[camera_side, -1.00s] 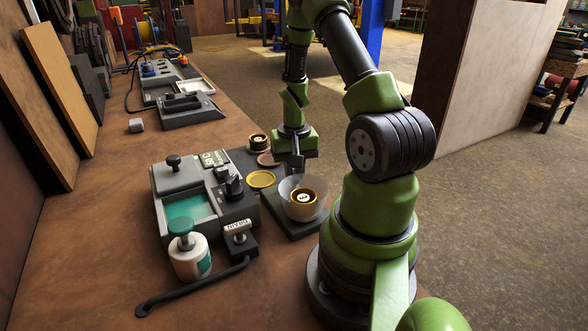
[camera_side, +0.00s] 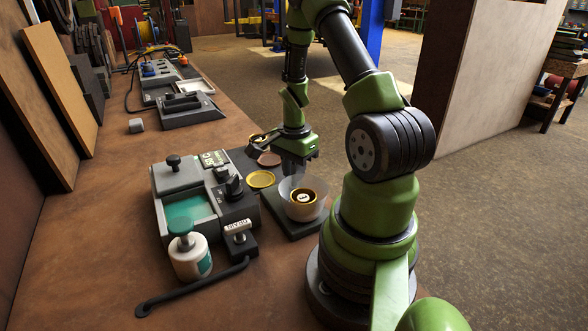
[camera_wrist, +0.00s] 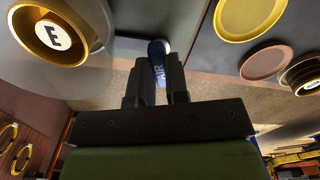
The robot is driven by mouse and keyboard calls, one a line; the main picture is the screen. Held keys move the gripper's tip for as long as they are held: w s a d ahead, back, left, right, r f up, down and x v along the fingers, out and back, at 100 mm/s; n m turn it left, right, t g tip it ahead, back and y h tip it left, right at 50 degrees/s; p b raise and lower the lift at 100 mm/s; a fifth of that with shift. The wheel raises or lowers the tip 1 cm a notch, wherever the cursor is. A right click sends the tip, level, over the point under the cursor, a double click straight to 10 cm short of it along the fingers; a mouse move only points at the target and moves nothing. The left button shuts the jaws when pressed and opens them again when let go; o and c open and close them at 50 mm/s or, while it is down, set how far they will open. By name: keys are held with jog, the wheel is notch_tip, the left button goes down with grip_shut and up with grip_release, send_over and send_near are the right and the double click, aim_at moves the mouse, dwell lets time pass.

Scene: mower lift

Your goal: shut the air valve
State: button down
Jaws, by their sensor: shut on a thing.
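The air valve's blue handle (camera_wrist: 159,66) shows in the wrist view, with white AIR lettering and a pale rounded end. It stands between the two fingers of my gripper (camera_wrist: 156,72), which are shut on it. In the side view my gripper (camera_side: 297,168) is low over the bench, just behind the translucent bowl. The valve itself is hidden there by the gripper and the bowl, and its base cannot be made out.
The translucent bowl (camera_side: 315,209) holds a gold-rimmed cup (camera_side: 303,197), close to my gripper. A yellow disc (camera_side: 261,179) and brown disc (camera_side: 269,159) lie left of it. A grey machine (camera_side: 180,180) and white pump bottle (camera_side: 189,258) stand further left.

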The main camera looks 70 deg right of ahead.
jog(key=shift+m, duration=1.9)
jog(key=c, duration=1.1)
grip_release()
notch_tip(320, 180, up, 10)
jog(key=shift+r, duration=8.2)
